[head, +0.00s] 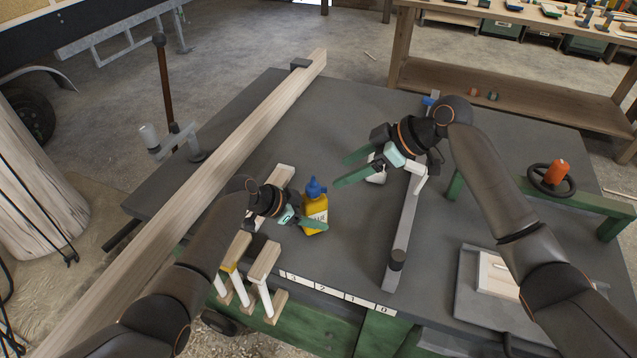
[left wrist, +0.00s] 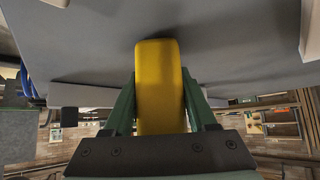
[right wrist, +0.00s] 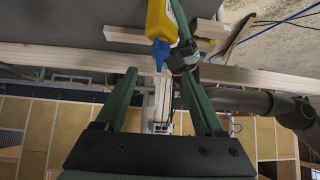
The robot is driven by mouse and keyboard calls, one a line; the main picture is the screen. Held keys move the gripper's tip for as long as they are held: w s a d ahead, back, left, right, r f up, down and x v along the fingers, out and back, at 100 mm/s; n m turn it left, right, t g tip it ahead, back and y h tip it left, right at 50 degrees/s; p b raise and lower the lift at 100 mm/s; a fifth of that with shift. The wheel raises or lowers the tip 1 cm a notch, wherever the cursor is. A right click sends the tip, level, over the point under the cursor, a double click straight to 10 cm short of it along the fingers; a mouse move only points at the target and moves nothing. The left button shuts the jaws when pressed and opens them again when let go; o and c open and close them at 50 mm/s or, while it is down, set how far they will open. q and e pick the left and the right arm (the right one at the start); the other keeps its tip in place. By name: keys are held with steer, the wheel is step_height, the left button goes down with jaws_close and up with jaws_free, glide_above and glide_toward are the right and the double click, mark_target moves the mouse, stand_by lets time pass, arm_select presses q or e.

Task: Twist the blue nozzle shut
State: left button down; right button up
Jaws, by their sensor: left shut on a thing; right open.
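A yellow bottle (head: 314,207) with a blue nozzle (head: 315,187) stands upright or nearly so over the grey table; whether its base touches the table is unclear. My left gripper (head: 316,223) is shut on the bottle's body below the nozzle. In the left wrist view the yellow body (left wrist: 160,85) sits between the two green fingers. My right gripper (head: 341,172) is open and empty, to the right of the nozzle and a little above it in the head view, apart from it. In the right wrist view the nozzle (right wrist: 160,53) shows beyond the fingertips, with the bottle (right wrist: 161,20) behind it.
A long wooden beam (head: 235,130) lies along the table's left side. Wooden-handled tools (head: 263,262) stand at the front edge. A grey bar (head: 403,230) lies below my right gripper. A green stand with a handwheel (head: 551,180) is at right.

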mark_target(315, 186)
steer(key=x, duration=0.9)
steer(key=shift+c, duration=0.4)
jaws_close()
